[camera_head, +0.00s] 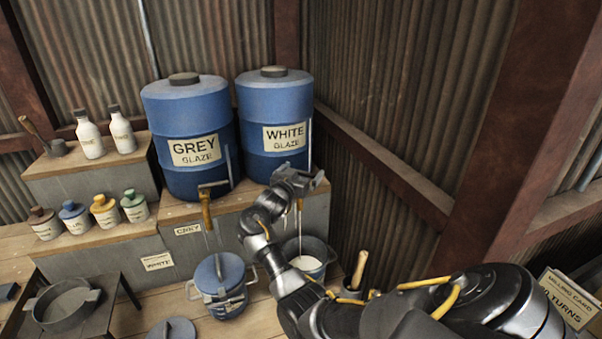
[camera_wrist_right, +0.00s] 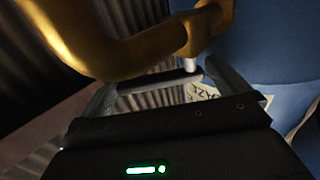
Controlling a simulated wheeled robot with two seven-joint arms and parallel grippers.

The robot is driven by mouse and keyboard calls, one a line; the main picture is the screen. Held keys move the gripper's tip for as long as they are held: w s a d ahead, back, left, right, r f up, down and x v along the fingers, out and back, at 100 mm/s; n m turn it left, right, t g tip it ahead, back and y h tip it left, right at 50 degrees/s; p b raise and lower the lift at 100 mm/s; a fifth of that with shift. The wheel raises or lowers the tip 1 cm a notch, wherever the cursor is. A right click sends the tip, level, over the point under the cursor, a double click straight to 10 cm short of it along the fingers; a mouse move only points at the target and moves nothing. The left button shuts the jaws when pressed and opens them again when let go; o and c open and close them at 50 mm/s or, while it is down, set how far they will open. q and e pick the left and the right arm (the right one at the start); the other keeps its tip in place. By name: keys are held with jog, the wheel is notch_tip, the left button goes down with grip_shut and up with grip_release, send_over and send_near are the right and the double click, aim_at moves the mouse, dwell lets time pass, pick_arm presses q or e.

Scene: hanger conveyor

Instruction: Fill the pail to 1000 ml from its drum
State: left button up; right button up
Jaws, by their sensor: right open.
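The blue WHITE GLAZE drum (camera_head: 275,100) stands on the right of the bench, and its label shows partly in the wrist view (camera_wrist_right: 203,91). My right gripper (camera_head: 303,180) is in front of its tap, which the gripper mostly hides. In the wrist view a brass tap (camera_wrist_right: 130,52) crosses close in front of the open jaws (camera_wrist_right: 160,82); I cannot tell if they touch it. Below, an open grey pail (camera_head: 319,251) has white glaze (camera_head: 306,263) in it. A thin white stream (camera_head: 299,222) shows above it. The pail's level marks are not readable. My left gripper is out of view.
The GREY GLAZE drum (camera_head: 185,110) with its brass tap (camera_head: 206,209) stands left. Below it is a blue-lidded pail (camera_head: 220,271). A loose lid (camera_head: 172,330) lies in front. A wooden-handled tool (camera_head: 360,268) stands right of the open pail. Jars and bottles line the left shelves.

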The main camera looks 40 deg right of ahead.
jog(key=b+v, duration=0.3)
jog(key=v, duration=0.7)
jog(key=shift+a, duration=0.4)
jog(key=shift+s, duration=0.15)
dwell(0.9)
